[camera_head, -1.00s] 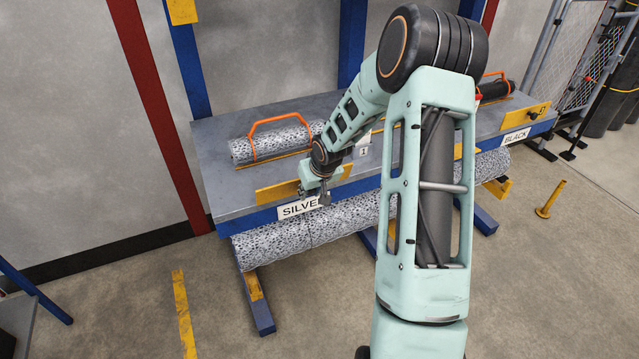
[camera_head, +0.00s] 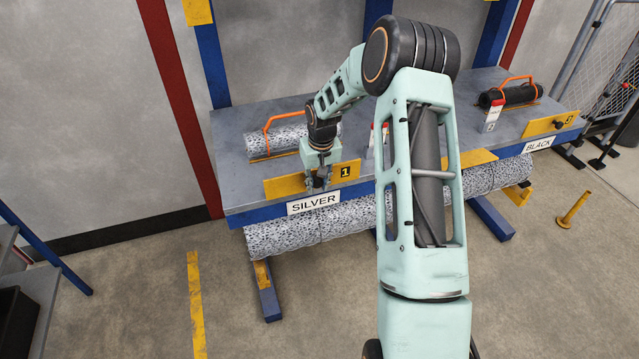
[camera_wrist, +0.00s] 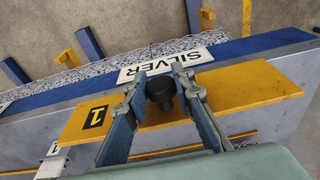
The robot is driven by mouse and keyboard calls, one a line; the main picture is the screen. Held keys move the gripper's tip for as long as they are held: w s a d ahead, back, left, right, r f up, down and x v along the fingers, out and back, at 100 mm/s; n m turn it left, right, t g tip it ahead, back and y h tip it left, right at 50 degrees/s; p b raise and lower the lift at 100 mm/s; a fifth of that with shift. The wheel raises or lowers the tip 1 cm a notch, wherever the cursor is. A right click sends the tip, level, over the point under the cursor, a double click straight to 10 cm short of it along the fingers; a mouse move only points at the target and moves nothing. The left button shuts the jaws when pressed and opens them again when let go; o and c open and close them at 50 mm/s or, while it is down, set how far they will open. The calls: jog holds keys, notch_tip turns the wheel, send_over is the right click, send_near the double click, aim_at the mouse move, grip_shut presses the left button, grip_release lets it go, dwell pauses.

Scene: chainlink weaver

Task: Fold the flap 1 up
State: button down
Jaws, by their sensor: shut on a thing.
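Flap 1 is a yellow plate (camera_head: 285,186) marked with a black "1", at the front edge of the grey bench above the SILVER label (camera_head: 313,203). It also spans the wrist view (camera_wrist: 255,92). My gripper (camera_head: 321,184) is at the middle of the flap. In the wrist view my gripper's fingers (camera_wrist: 162,80) are on both sides of a dark round knob (camera_wrist: 162,92) on the flap, shut on it. The fingers partly hide the flap. Its exact tilt is hard to tell.
A silver mesh roll with an orange handle (camera_head: 285,136) lies on the bench (camera_head: 232,165) behind the flap. A long silver roll (camera_head: 345,218) hangs below the front edge. Another yellow flap (camera_head: 550,122) is at the right, by the BLACK label (camera_head: 538,144). The floor in front is open.

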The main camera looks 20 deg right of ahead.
jog(key=c, duration=1.7)
grip_release()
jog(key=shift+o, duration=0.2)
notch_tip(320, 180, up, 12)
jog(key=s, duration=0.1)
jog(key=shift+s, duration=0.4)
